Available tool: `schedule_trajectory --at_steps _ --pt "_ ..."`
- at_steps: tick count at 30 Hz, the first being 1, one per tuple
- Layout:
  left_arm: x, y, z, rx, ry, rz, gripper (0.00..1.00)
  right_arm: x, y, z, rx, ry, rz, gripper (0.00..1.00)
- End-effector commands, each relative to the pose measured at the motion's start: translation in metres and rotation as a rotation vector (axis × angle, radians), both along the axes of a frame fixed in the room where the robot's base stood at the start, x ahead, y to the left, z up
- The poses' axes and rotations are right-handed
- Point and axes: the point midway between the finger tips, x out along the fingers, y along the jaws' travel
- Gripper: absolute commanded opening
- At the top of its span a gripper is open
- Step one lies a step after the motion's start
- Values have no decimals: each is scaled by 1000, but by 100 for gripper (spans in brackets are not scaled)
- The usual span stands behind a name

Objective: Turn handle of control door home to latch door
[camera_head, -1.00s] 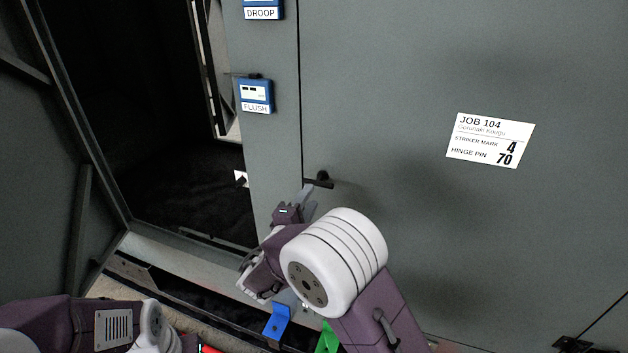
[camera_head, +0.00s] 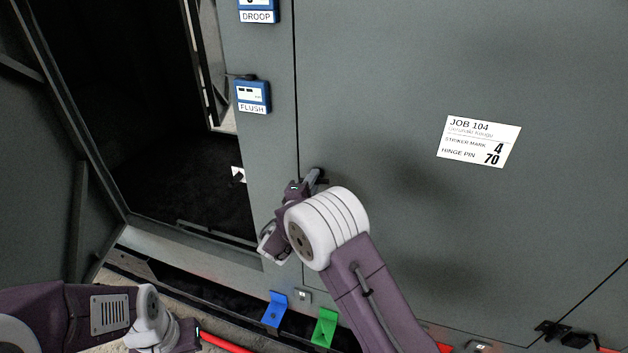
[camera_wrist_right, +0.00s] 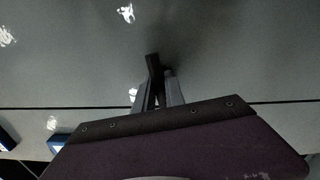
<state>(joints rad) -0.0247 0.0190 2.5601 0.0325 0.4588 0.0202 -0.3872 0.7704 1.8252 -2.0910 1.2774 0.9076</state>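The grey control door (camera_head: 400,100) fills the right of the head view and stands at the frame, with a thin dark seam at its left edge. Its small black handle (camera_wrist_right: 153,68) shows in the right wrist view. My right gripper (camera_head: 316,178) is at the handle, near the seam. In the wrist view its two grey fingers (camera_wrist_right: 158,92) lie on either side of the handle; whether they press on it is unclear. In the head view the gripper mostly hides the handle. My left gripper's body (camera_head: 180,336) is low at the left; its fingers do not show.
Left of the seam is a grey post with blue gauges labelled FLUSH (camera_head: 253,96) and DROOP (camera_head: 256,12). A dark open bay (camera_head: 150,120) lies further left. A blue bracket (camera_head: 275,310) and a green bracket (camera_head: 324,328) stand below. A JOB 104 sheet (camera_head: 478,141) is on the door.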

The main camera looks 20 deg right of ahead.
Motion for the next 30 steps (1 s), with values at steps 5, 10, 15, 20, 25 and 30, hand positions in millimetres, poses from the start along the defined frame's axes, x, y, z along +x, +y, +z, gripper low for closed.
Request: schedule_trajectory --at_steps 5,10,15,20,25,30 --pt "0 0 0 0 0 0 0 0 0 0 -2 1 -1 0" --pt "0 0 -5 0 0 0 0 0 0 -2 -23 15 -1 0" --pt "0 0 -18 0 0 0 0 0 -1 -4 -90 59 -2 0" --pt "0 0 -33 0 0 0 0 0 -1 -5 -196 130 -1 0" --pt "0 0 -48 0 0 0 0 -1 -1 -5 -329 221 -2 0" --pt "0 0 -60 0 0 0 0 -1 -1 -4 -463 310 -2 0"
